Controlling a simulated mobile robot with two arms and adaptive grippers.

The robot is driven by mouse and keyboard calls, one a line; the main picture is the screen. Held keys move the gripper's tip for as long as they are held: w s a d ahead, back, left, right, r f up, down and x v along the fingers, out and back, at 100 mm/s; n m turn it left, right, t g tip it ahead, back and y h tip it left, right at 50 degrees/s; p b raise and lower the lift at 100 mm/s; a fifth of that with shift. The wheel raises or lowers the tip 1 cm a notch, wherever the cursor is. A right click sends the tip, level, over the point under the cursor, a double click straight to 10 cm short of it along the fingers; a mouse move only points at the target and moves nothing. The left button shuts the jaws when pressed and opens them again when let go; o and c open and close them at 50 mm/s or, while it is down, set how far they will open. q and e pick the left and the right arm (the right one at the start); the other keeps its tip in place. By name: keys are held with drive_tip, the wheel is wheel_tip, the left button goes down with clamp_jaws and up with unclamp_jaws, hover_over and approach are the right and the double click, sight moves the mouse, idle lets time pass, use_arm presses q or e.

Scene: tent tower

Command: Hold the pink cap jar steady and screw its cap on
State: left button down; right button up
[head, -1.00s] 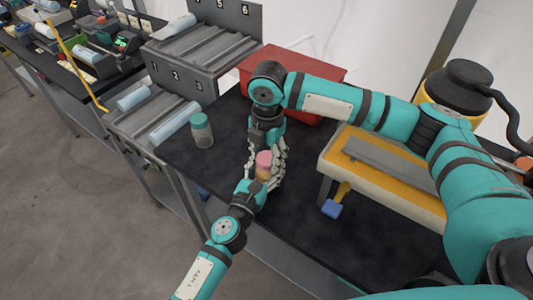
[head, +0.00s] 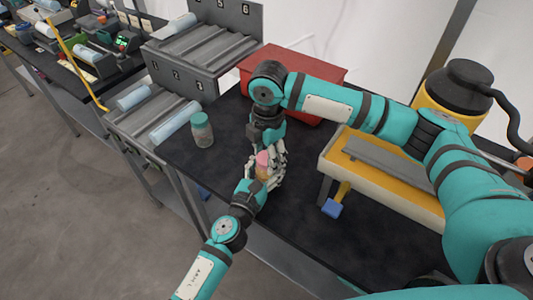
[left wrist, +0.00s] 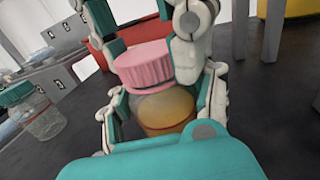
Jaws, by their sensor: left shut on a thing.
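The pink cap jar (left wrist: 165,115) is clear with amber contents and stands upright between the fingers of my left gripper (left wrist: 162,118), which is shut on it. Its ribbed pink cap (left wrist: 145,65) sits on top of the jar and looks slightly tilted in the left wrist view. The cap also shows in the head view (head: 263,158). My right gripper (head: 265,160) comes down from above, with its fingers on both sides of the cap. Whether both fingers press on the cap I cannot tell. The fingers partly hide the jar in the head view.
A clear jar with a teal cap (head: 202,131) stands left on the black table (head: 300,225). A red bin (head: 320,75) is behind my right arm. A yellow-and-white fixture (head: 375,175) stands to the right. Grey roller racks (head: 160,115) are at the left.

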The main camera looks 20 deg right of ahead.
drive_tip(key=shift+o, duration=1.4)
drive_tip(key=shift+r, duration=0.1)
drive_tip(key=shift+r, duration=2.2)
drive_tip(key=shift+c, duration=0.3)
wheel_tip(320, 180, up, 2)
drive_tip(key=shift+r+n, duration=0.25)
drive_tip(key=shift+n, duration=0.75)
drive_tip(key=shift+s+r+n, duration=0.1)
drive_tip(key=shift+r+n, duration=0.35)
drive_tip(key=shift+n, duration=0.15)
